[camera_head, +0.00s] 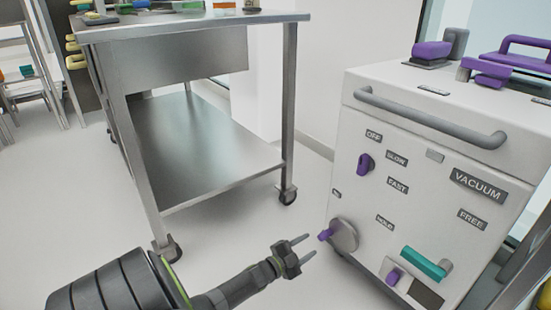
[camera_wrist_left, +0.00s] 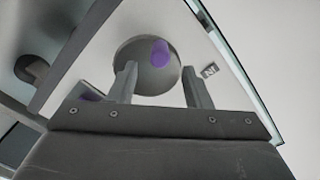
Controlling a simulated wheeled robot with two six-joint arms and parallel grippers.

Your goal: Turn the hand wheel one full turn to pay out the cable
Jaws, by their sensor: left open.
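The hand wheel (camera_head: 345,237) is a grey disc low on the left of the white machine's front face. Its purple knob (camera_head: 325,235) sticks out toward the left. My left gripper (camera_head: 305,247) is open and empty, a short way left of the knob and apart from it in the head view. In the left wrist view, the grey wheel (camera_wrist_left: 135,58) and purple knob (camera_wrist_left: 159,52) show beyond and between the two open fingers (camera_wrist_left: 158,85). The cable is not visible. My right gripper is not in view.
The white machine (camera_head: 400,130) carries a grey handle bar (camera_head: 430,118), a purple selector (camera_head: 365,164), a teal handle (camera_head: 424,263) and a small purple lever (camera_head: 395,277). A steel trolley (camera_head: 215,150) stands left of it. Open floor (camera_head: 260,215) lies between them.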

